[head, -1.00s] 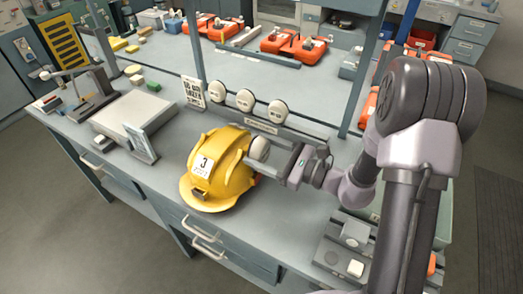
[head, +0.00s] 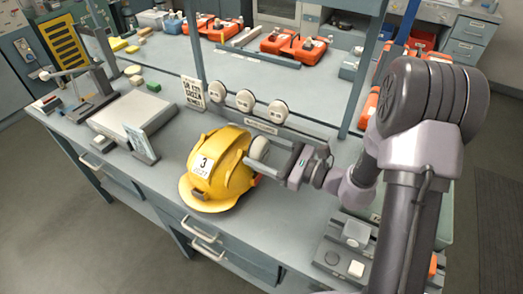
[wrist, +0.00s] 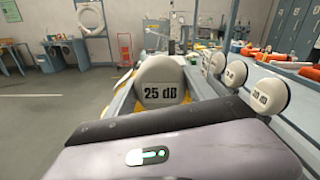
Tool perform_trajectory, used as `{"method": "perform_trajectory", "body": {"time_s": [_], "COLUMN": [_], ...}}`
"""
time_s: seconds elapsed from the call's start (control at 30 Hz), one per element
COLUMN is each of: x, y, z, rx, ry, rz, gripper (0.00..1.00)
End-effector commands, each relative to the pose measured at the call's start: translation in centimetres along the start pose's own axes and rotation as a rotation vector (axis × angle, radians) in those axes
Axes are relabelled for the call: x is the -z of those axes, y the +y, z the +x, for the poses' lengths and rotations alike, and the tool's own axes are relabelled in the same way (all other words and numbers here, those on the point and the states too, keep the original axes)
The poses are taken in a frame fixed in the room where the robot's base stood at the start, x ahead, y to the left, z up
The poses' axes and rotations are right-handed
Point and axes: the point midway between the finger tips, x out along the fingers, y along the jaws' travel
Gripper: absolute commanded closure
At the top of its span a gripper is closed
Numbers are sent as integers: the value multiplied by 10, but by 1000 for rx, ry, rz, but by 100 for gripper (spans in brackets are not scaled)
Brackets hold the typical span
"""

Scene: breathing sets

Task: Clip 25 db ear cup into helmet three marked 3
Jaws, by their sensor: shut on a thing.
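The yellow helmet (head: 222,172) with a white label marked 3 (head: 203,165) stands on the bench. My gripper (head: 257,161) reaches in from the right and is shut on a white ear cup (head: 260,148) at the helmet's right side. In the wrist view the ear cup (wrist: 163,78) faces me and reads 25 dB, with yellow helmet behind and below it. The cup looks close against the helmet's side. I cannot tell whether it is clipped in. The fingertips are mostly hidden in the wrist view.
Several white ear cups (head: 245,99) stand on a rack behind the helmet, beside a printed sign (head: 192,93). A grey flat device (head: 133,112) is to the left. A grey tray of parts (head: 345,250) is at the front right. The bench's front edge lies close below the helmet.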

Motion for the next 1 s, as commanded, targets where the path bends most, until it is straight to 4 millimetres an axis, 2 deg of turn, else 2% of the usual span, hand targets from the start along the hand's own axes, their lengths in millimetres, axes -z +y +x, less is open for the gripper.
{"method": "perform_trajectory", "body": {"time_s": [0.4, 1.0], "x": [1, 16], "y": [0, 4], "z": [0, 0], "rx": [0, 0], "ry": [0, 0], "rz": [0, 0], "gripper": [80, 80]}}
